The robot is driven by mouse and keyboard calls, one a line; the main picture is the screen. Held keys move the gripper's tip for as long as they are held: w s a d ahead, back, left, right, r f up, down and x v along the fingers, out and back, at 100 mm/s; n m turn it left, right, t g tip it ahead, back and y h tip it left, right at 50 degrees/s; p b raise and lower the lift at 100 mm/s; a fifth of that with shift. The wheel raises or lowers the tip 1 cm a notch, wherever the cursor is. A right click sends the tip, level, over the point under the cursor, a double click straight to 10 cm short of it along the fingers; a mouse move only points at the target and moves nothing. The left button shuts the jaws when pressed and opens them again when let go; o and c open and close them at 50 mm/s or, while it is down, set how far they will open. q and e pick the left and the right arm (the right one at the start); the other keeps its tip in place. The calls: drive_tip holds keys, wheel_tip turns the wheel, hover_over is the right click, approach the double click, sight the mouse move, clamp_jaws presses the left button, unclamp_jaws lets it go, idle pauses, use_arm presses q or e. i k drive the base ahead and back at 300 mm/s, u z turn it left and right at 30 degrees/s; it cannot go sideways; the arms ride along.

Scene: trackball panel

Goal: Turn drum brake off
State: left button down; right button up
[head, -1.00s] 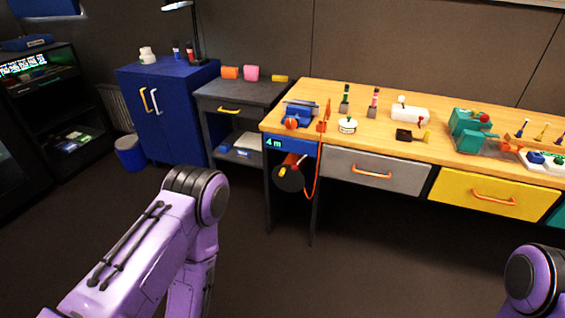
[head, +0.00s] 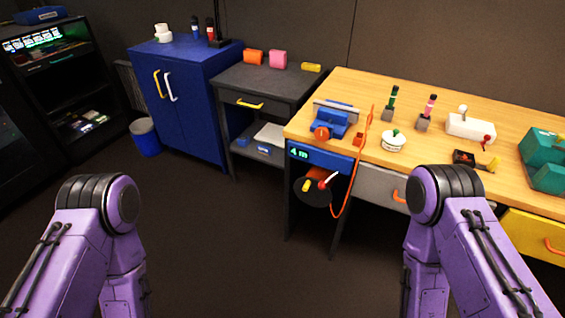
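A dark round drum (head: 313,192) hangs under the left end of the wooden workbench, below a blue panel with a "4 m" display (head: 318,158). An orange cord (head: 351,190) loops from the bench top down to the drum. The lever's exact setting is too small to tell. Both my purple arms show at the bottom, left and right of the drum. My grippers are outside the picture.
The wooden bench (head: 425,100) carries a blue vise (head: 333,121), a white round device (head: 393,141) and several levers. A grey drawer (head: 378,187) is right of the drum. A grey side table (head: 262,88), blue cabinet (head: 183,95) and blue bin (head: 146,138) stand left. The floor ahead is clear.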

sight(321, 185)
drive_tip(key=z, duration=0.3)
drive_tip(key=i, duration=0.9)
drive_tip(key=z, duration=0.6)
